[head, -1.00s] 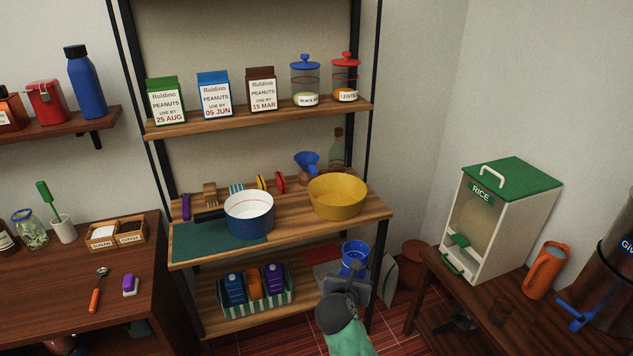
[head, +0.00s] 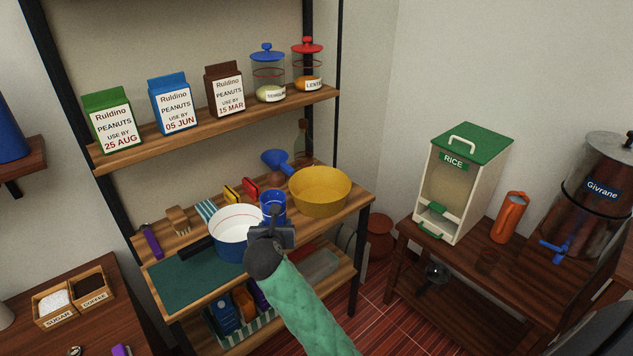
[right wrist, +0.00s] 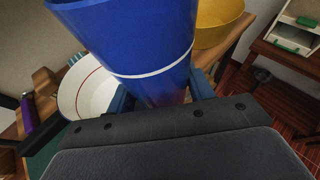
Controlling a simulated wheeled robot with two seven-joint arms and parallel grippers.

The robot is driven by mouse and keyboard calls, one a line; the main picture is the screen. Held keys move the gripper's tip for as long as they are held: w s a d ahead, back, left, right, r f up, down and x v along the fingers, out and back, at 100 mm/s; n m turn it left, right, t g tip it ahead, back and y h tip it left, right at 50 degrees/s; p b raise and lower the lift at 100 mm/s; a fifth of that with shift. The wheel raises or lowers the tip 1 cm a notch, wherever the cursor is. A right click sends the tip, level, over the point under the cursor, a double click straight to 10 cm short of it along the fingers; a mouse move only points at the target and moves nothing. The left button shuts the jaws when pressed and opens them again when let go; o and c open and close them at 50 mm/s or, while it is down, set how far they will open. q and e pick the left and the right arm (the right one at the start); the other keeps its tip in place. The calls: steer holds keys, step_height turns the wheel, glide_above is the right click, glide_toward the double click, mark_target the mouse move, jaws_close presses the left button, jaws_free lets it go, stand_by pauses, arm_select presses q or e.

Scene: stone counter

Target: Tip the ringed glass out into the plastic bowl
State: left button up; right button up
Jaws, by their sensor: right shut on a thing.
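The ringed glass (head: 272,203) is blue with a white ring, which shows in the right wrist view (right wrist: 140,40). My right gripper (head: 272,223) is shut around it and holds it roughly upright. In the head view the glass overlaps the right rim of the blue-and-white pan. The plastic bowl (head: 320,205), plain yellow, stands on the middle shelf just right of the glass; it also shows in the right wrist view (right wrist: 217,22). The glass's contents cannot be made out. My left gripper is not in view.
The blue-and-white pan (head: 235,250) stands left of the glass on a green mat (head: 185,280). A blue funnel (head: 277,160) and a bottle (head: 301,140) are behind the bowl. The upper shelf (head: 215,122) holds cartons and jars. A rice dispenser (head: 430,190) stands at right.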

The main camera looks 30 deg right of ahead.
steer(key=w+d+r+n+t+y+p, duration=0.1)
steer(key=w+r+n+y+p, duration=0.1)
steer(key=w+r, duration=0.5)
steer(key=w+d+r+n+y+p, duration=0.1)
steer(key=w+d+r+p, duration=0.15)
steer(key=w+r, duration=0.45)
arm_select(q)
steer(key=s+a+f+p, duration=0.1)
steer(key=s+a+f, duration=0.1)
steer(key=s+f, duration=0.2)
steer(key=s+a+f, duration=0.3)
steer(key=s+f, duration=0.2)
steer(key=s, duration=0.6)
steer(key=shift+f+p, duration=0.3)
steer(key=shift+p, duration=0.1)
arm_select(e)
steer(key=w+d+f+n+y, duration=0.1)
steer(key=w+d+f, duration=0.1)
steer(key=f, duration=0.5)
steer(key=w+d+f+y, duration=0.1)
steer(key=w+d+f, duration=0.2)
steer(key=d+f, duration=0.2)
step_height(320, 180, down, 2)
steer(key=shift+w+d+n, duration=0.2)
steer(key=shift+w+n, duration=0.15)
steer(key=shift+n, duration=0.05)
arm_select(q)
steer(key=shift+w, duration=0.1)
